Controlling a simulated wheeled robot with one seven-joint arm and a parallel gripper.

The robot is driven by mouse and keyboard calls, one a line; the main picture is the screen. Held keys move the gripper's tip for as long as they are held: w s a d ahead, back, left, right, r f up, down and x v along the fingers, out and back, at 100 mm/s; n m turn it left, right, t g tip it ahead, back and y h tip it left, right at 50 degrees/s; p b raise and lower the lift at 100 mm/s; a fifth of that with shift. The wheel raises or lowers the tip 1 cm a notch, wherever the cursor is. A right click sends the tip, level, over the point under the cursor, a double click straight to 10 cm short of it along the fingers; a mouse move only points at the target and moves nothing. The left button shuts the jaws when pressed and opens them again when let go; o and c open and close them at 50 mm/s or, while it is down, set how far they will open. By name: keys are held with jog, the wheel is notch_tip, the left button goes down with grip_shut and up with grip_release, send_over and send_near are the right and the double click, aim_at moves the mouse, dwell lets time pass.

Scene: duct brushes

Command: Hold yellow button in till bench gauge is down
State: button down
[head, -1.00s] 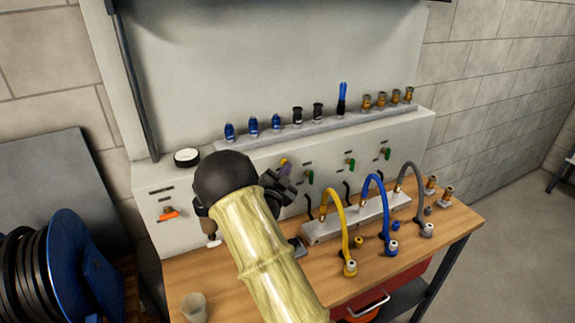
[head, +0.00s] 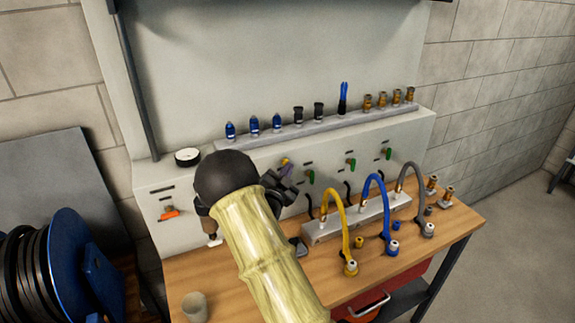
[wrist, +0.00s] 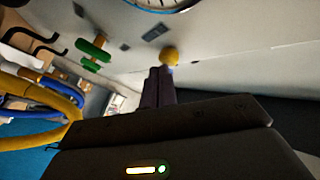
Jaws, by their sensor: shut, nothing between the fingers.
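The yellow button (wrist: 171,56) is a small round knob on the pale panel in the wrist view. My gripper (wrist: 160,72) is shut and empty, with its dark fingertips right at the button's lower left edge; I cannot tell whether they touch it or how far in it is. A round gauge (wrist: 158,3) shows at the top edge of the wrist view, mostly cut off, and its needle cannot be read. In the head view my gripper (head: 283,186) is against the panel front, with the button area largely hidden. A white-faced dial (head: 187,157) lies on the panel's top left.
Green levers (head: 351,163) and an orange lever (head: 169,214) are on the panel front. Yellow, blue and grey hoses arch over a metal block (head: 322,229) on the bench to the right. A cup (head: 195,307) stands at the front left; a blue reel (head: 95,270) is beside the bench.

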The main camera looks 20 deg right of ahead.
jog(key=shift+s+b, duration=0.35)
jog(key=shift+s, duration=0.45)
jog(key=s+b, duration=0.2)
jog(key=s, duration=0.3)
jog(key=shift+d, duration=0.1)
jog(key=shift+f, duration=0.1)
dwell(0.4)
